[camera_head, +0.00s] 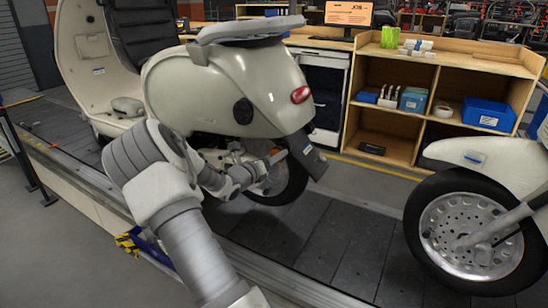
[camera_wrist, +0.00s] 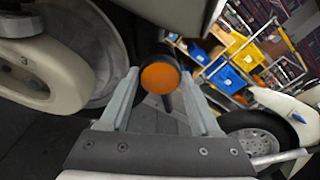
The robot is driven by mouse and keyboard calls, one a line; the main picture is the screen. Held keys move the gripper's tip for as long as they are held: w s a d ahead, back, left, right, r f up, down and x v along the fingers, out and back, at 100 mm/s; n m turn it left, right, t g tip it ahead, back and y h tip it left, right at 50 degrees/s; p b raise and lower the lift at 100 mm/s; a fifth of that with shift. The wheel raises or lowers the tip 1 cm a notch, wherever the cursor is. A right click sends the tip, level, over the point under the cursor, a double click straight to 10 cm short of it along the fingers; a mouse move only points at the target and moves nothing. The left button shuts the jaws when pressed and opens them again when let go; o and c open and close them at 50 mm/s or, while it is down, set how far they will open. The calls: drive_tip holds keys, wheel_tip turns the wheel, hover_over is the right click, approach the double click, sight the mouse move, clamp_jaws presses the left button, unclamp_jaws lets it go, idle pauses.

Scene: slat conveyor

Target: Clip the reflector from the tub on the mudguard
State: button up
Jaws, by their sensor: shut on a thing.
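The cream scooter's dark mudguard (camera_head: 308,155) hangs below its red tail light, behind the rear wheel. My gripper (camera_head: 276,160) is close beside the mudguard, at the rear wheel. In the wrist view, my gripper (camera_wrist: 161,80) is shut on the reflector (camera_wrist: 160,78), a round orange disc with a dark rim, held between the fingertips. Its orange face is turned toward the wrist camera. A grey-green panel is just above it; I cannot tell whether the reflector touches it. The reflector is too hidden to make out in the head view. I cannot identify the tub.
The rear wheel (camera_wrist: 80,50) is close on the left in the wrist view. A second scooter's wheel (camera_head: 470,235) stands at right on the slat conveyor (camera_head: 330,225). A wooden shelf (camera_head: 440,65) with boxes is behind. A blue and yellow item (camera_head: 135,243) lies beside my arm.

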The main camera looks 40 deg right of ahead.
drive_tip(key=shift+d, duration=0.25)
drive_tip(key=shift+x, duration=1.2)
drive_tip(key=shift+w+d+r, duration=0.1)
drive_tip(key=shift+w+d, duration=0.1)
drive_tip(key=shift+d, duration=0.05)
idle(0.4)
drive_tip(key=o, duration=1.4)
drive_tip(key=p+v, duration=0.5)
drive_tip(key=v, duration=1.2)
drive_tip(key=shift+a, duration=0.25)
